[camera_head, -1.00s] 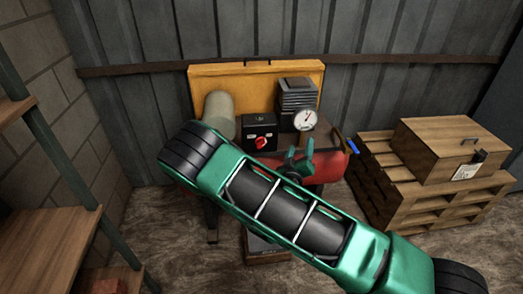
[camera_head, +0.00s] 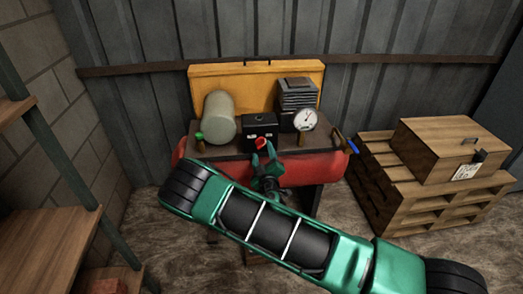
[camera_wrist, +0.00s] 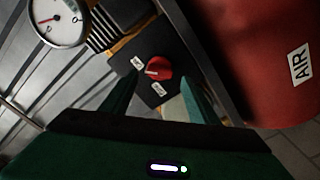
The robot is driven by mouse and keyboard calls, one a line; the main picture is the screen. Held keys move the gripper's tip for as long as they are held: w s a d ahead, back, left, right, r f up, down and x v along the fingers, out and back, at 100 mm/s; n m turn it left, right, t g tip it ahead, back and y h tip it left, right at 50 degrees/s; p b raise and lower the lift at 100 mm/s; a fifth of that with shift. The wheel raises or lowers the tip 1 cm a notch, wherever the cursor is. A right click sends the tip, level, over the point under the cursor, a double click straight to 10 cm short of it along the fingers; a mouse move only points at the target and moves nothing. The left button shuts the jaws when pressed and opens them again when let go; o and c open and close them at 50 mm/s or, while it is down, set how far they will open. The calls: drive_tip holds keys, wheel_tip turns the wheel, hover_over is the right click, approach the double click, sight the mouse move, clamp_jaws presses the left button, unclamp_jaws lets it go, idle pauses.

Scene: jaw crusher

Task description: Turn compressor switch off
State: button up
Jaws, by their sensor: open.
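The compressor has a red tank (camera_head: 310,168) with a dark top plate. On that plate stands a black switch box (camera_head: 258,125) with a red rotary knob (camera_head: 262,143). In the wrist view the red knob (camera_wrist: 158,68) sits on the dark box face between two small white labels, its pale pointer mark toward the left label. The label words are too small to read surely. My gripper (camera_head: 264,151) is open in front of the knob. In the wrist view its fingers (camera_wrist: 158,95) straddle the space just below the knob, apart from it.
A pressure gauge (camera_head: 305,120) and a finned block (camera_head: 297,95) stand right of the box. A grey cylinder (camera_head: 220,118) and a green knob (camera_head: 199,136) are at left. A blue-handled lever (camera_head: 353,146) is at right. Pallets (camera_head: 375,190) carry a wooden box (camera_head: 452,148).

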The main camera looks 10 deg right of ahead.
sight(261, 146)
drive_tip(key=shift+w, duration=1.65)
drive_tip(key=c, duration=1.1)
drive_tip(key=shift+o, duration=0.3)
